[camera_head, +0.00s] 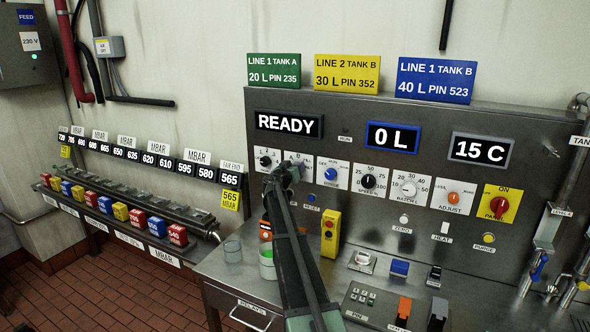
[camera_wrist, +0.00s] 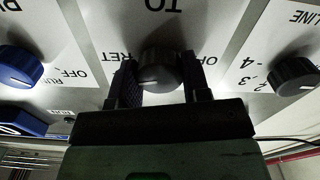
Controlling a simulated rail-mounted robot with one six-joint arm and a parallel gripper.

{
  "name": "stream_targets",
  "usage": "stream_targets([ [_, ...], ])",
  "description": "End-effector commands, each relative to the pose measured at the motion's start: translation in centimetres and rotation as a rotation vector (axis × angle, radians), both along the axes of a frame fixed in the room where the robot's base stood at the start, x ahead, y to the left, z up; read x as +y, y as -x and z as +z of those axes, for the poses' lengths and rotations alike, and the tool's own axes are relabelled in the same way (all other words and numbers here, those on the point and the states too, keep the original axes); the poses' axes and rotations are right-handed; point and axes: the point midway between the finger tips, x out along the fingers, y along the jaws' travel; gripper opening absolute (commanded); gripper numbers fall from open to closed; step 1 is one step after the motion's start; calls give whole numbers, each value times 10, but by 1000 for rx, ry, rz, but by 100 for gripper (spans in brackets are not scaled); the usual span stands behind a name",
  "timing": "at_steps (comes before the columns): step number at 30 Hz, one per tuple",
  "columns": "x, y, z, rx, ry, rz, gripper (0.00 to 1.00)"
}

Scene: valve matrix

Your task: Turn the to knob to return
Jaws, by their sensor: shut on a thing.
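The TO knob (camera_wrist: 159,66) is dark and round, on a white plate lettered TO, with RET and OFF marks partly showing upside down in the wrist view. My gripper (camera_wrist: 161,84) has one finger on each side of this knob and is shut on it. In the head view my gripper (camera_head: 287,173) reaches the plate between the LINE knob and the blue knob and hides the TO knob. The knob's exact pointer setting cannot be read.
A black LINE knob (camera_head: 265,161) and a blue knob (camera_head: 331,174) flank it closely. A yellow button box (camera_head: 331,234) and a green-banded cup (camera_head: 267,264) stand near my arm. Displays show READY (camera_head: 287,123), 0 L (camera_head: 392,137) and 15 C (camera_head: 482,150).

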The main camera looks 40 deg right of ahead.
Motion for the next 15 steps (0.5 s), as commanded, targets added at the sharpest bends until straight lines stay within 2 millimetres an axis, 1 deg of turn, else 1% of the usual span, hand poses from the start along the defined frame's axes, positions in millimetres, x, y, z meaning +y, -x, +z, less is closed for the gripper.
stream_targets([
  [7, 0, 2, -1, -139, -70, -1, 20],
  [15, 0, 2, -1, -215, -108, -1, 20],
])
